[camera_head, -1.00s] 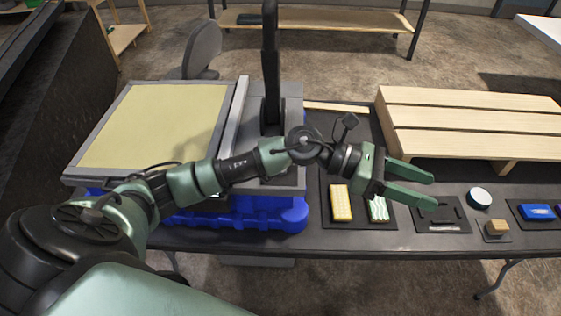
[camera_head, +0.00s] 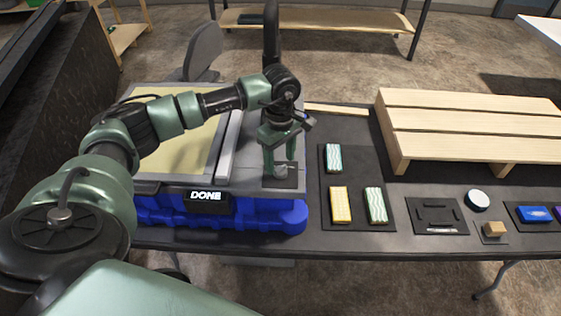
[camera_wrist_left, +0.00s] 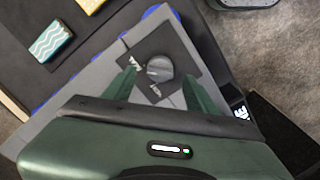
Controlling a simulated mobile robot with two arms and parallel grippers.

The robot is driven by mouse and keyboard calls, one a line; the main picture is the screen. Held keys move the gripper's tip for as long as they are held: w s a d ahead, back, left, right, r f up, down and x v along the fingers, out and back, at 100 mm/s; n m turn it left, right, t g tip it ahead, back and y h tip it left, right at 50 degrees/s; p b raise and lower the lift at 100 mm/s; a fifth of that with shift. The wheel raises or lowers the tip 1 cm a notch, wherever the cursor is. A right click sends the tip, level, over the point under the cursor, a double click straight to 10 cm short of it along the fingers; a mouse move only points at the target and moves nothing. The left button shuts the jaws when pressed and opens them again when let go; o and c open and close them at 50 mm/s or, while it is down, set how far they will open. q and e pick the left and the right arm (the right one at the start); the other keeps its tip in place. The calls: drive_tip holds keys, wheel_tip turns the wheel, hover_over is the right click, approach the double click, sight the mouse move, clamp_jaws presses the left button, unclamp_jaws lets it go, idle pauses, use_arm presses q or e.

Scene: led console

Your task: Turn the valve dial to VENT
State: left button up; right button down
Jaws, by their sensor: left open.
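The valve dial (camera_wrist_left: 160,68) is a round grey knob on a dark square plate (camera_wrist_left: 141,50) with white lettering too small to read surely. In the head view the plate (camera_head: 291,182) sits at the right end of the grey console (camera_head: 240,176), with the dial (camera_head: 283,171) partly hidden by my fingers. My left gripper (camera_head: 279,168) points down over the dial, open. In the wrist view its fingers (camera_wrist_left: 160,80) stand on either side of the dial with gaps, and I see no contact. Which label the dial points to I cannot tell. My right gripper is not in view.
A display (camera_head: 208,196) on the console's front reads DONE. The console stands on a blue base (camera_head: 262,219). A dark mat with a yellow block (camera_head: 340,204) and two wavy-patterned blocks (camera_head: 376,206) lies to the right. A wooden pallet (camera_head: 470,125) stands at the back right.

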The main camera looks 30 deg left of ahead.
sight(280, 171)
use_arm(q)
drive_tip(key=shift+f, duration=1.35)
clamp_jaws()
